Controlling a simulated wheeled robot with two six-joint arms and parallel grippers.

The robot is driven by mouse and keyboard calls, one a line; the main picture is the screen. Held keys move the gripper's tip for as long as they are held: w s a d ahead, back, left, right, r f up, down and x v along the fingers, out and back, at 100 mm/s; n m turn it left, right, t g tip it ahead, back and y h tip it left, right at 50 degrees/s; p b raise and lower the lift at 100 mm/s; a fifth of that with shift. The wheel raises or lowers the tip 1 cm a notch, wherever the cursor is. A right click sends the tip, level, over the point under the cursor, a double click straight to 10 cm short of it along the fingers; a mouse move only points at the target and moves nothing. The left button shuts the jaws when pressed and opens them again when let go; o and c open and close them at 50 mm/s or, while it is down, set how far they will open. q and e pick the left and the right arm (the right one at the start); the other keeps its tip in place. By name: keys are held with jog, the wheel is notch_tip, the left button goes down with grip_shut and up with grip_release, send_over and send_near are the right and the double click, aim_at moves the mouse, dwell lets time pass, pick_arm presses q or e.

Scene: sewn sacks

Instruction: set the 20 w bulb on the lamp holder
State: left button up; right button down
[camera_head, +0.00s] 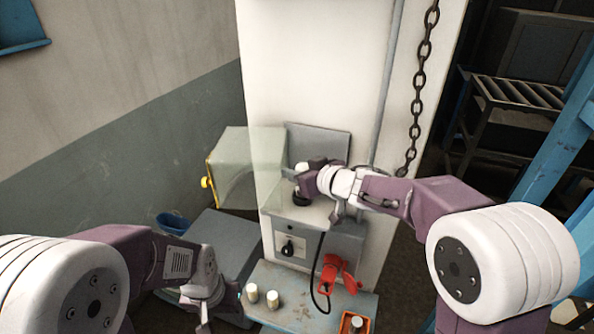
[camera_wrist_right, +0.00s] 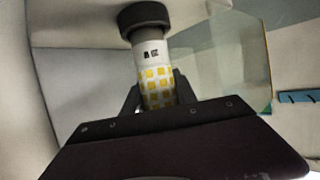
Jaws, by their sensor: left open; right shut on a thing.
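My right gripper (camera_wrist_right: 158,98) is shut on the 20 w bulb (camera_wrist_right: 160,85), which has yellow squares on its body and a white collar with an upside-down dark label. The collar's end meets the dark round lamp holder (camera_wrist_right: 144,18) in the right wrist view; I cannot tell how deep it sits. In the head view my right gripper (camera_head: 314,188) is over the grey box, with the black lamp holder (camera_head: 301,200) just below it, and mostly hides the bulb. My left gripper (camera_head: 205,293) is open and empty at the lower left, near the bench.
Two pale bulbs (camera_head: 262,296) stand on the blue-grey bench. A red device (camera_head: 337,274) and an orange tray (camera_head: 356,322) with a white item are to their right. A clear cover (camera_head: 240,165) with a yellow knob stands left of the holder. A chain (camera_head: 419,80) hangs behind.

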jog(key=shift+f+b, duration=0.4)
jog(key=shift+f, duration=0.25)
dwell(0.4)
jog(key=c, duration=1.3)
grip_release()
jog(key=shift+o, duration=0.2)
jog(key=shift+r, duration=0.1)
